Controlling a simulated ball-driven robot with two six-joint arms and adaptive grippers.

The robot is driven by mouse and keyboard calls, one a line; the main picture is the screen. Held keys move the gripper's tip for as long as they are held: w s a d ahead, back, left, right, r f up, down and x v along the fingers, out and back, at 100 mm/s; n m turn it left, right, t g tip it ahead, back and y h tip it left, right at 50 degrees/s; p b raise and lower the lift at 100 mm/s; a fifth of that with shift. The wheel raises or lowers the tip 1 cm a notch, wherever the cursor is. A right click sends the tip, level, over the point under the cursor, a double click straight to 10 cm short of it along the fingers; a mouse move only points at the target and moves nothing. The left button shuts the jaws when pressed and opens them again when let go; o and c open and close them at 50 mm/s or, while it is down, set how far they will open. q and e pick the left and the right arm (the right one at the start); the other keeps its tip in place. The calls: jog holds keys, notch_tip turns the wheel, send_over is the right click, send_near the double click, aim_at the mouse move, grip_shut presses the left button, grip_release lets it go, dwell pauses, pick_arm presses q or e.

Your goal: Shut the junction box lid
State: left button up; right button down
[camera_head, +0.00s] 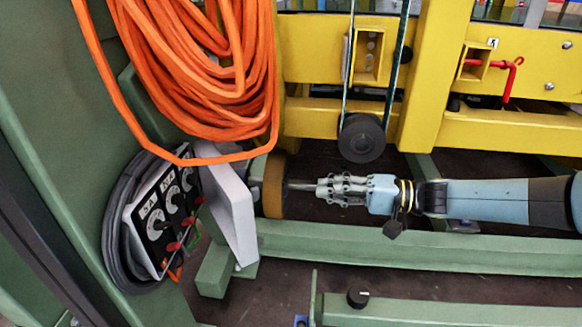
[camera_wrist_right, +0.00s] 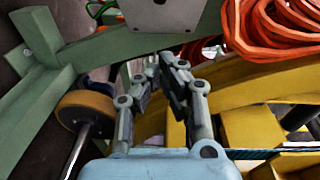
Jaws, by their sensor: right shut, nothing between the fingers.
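The junction box (camera_head: 153,222) is at the left in the head view, mounted on a green post, with a black panel of dials and red connectors facing out. Its pale grey lid (camera_head: 232,208) stands open at the box's right side. A grey plate (camera_wrist_right: 160,14), which looks like the lid, shows at the top of the right wrist view. My right gripper (camera_head: 322,188) is to the right of the lid, pointing left at it. It is shut and empty; its fingertips (camera_wrist_right: 167,62) also show in the wrist view. Contact with the lid is not seen. My left gripper is not in view.
A thick orange cable coil (camera_head: 215,75) hangs above the lid. A brown-rimmed wheel (camera_head: 274,186) lies between lid and gripper in the picture. A yellow frame (camera_head: 430,80) with a black pulley (camera_head: 362,138) stands behind. Green beams (camera_head: 400,252) run below my right arm.

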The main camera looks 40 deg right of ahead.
aim_at(246, 214)
pick_arm(q)
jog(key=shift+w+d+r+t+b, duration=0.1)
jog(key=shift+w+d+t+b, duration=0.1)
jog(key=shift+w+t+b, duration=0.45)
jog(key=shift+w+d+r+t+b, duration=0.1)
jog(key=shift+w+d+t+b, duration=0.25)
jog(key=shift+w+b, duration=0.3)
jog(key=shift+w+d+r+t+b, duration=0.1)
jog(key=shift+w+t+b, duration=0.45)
jog(key=shift+b, duration=0.25)
pick_arm(e)
jog(key=w+a, duration=0.7)
jog(key=a, duration=0.2)
jog(key=shift+w+a+f, duration=0.25)
jog(key=shift+w+f, duration=0.1)
jog(key=shift+w, duration=0.05)
